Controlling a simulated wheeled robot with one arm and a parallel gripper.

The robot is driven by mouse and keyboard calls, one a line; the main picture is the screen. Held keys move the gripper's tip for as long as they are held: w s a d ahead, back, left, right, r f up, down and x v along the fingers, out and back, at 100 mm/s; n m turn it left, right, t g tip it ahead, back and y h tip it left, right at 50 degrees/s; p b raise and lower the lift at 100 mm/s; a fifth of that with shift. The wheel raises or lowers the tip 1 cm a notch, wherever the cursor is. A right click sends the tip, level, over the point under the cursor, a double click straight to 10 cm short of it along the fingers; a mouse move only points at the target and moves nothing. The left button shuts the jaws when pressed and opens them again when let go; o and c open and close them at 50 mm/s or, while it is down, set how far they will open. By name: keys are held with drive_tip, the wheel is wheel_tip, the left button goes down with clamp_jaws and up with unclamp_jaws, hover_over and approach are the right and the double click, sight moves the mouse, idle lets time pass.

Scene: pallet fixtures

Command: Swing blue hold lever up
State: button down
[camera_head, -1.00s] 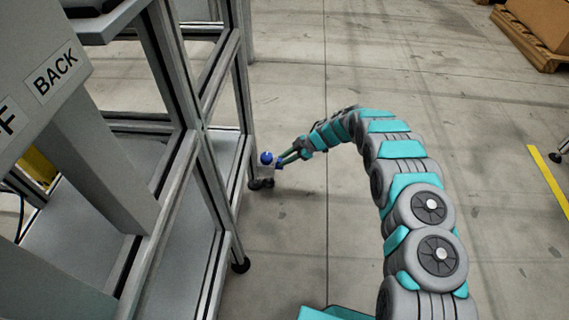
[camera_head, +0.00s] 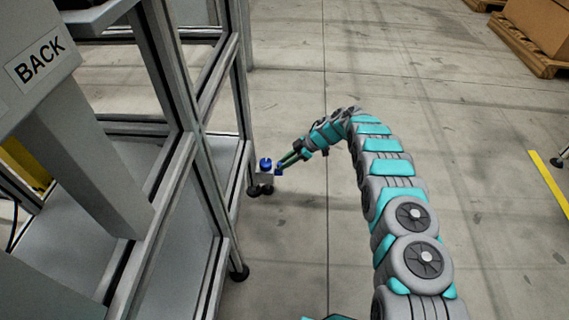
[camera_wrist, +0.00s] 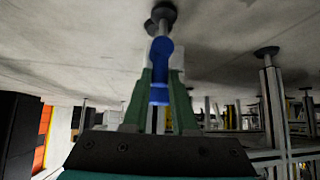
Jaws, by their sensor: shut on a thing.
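The blue hold lever (camera_wrist: 160,72) shows in the wrist view between the two green fingers of my gripper (camera_wrist: 160,100), which are shut on it. In the head view, my gripper (camera_head: 287,162) reaches in from the right to the small blue lever (camera_head: 279,169). A round blue part (camera_head: 265,164) sits on a small grey block (camera_head: 265,178) beside the lever, low by the frame's foot. The exact tilt of the lever is hard to tell at this size.
A grey metal frame (camera_head: 203,165) with posts and shelves stands on the left, close to the lever. A sign reading BACK (camera_head: 36,60) is on a grey panel. Boxes on a pallet (camera_head: 525,50) stand at the far right.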

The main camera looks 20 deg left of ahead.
drive_tip(key=shift+a+r, duration=0.1)
drive_tip(key=shift+a, duration=0.1)
drive_tip(key=c, duration=0.7)
unclamp_jaws()
drive_tip(key=shift+d, duration=0.15)
drive_tip(key=v, duration=0.7)
drive_tip(key=shift+d+r, duration=0.2)
